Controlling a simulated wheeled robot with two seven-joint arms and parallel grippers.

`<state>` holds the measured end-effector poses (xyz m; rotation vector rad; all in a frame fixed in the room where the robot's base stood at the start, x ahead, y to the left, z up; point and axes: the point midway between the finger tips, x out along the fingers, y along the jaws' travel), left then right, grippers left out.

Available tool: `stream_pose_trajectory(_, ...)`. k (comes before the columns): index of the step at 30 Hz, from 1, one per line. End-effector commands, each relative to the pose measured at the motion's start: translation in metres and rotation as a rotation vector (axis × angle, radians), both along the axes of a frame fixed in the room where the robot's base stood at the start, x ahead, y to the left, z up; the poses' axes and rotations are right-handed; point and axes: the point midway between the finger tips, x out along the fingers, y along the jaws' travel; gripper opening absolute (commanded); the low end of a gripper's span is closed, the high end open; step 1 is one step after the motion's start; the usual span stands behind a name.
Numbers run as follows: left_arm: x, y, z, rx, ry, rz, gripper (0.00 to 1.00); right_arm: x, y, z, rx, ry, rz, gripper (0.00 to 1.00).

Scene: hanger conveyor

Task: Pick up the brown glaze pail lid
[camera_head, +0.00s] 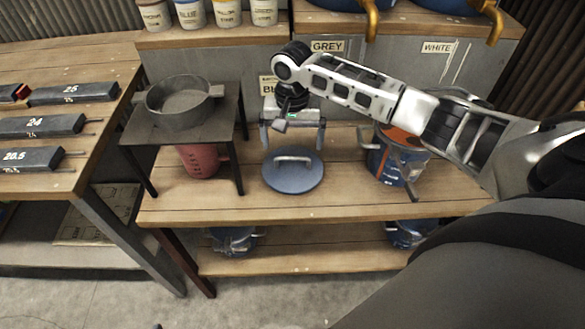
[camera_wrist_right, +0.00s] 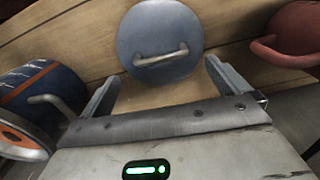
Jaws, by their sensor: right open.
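A round blue-grey lid (camera_head: 292,172) with a grey bar handle (camera_head: 293,159) lies flat on the wooden bench. It also shows in the right wrist view (camera_wrist_right: 160,30), just ahead of the fingers. I see no separate lid that is clearly brown. A blue pail (camera_head: 390,165) with an orange band and an orange-brown top stands to the right, partly behind my arm; I cannot tell whether that top is a lid. My right gripper (camera_head: 293,148) is open and empty, its fingers spread near the lid's far edge, apart from the handle. My left gripper is not in view.
A dark stand (camera_head: 165,138) with a grey bowl (camera_head: 180,101) is left of the lid; a red jug (camera_head: 199,161) is beneath it. Grey bins labelled GREY and WHITE stand behind. The bench front (camera_head: 300,207) is clear.

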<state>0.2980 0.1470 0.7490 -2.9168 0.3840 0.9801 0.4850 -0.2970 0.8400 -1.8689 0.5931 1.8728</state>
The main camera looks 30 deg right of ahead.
Motion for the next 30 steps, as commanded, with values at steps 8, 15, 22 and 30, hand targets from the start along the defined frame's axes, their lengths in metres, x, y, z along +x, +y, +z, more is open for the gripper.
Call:
stream_pose_trajectory(8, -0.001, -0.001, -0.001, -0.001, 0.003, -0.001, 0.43, 0.0, 0.0, -0.023, 0.0, 0.0, 0.0, 1.0)
stream_pose_trajectory(15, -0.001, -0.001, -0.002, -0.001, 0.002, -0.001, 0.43, 0.0, -0.001, -0.058, -0.001, 0.001, 0.001, 1.0)
stream_pose_trajectory(22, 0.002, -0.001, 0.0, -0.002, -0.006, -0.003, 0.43, 0.0, -0.001, -0.069, -0.001, -0.002, 0.002, 1.0)
stream_pose_trajectory(30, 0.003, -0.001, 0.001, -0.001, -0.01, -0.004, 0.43, 0.0, -0.001, -0.069, -0.001, -0.002, 0.002, 0.63)
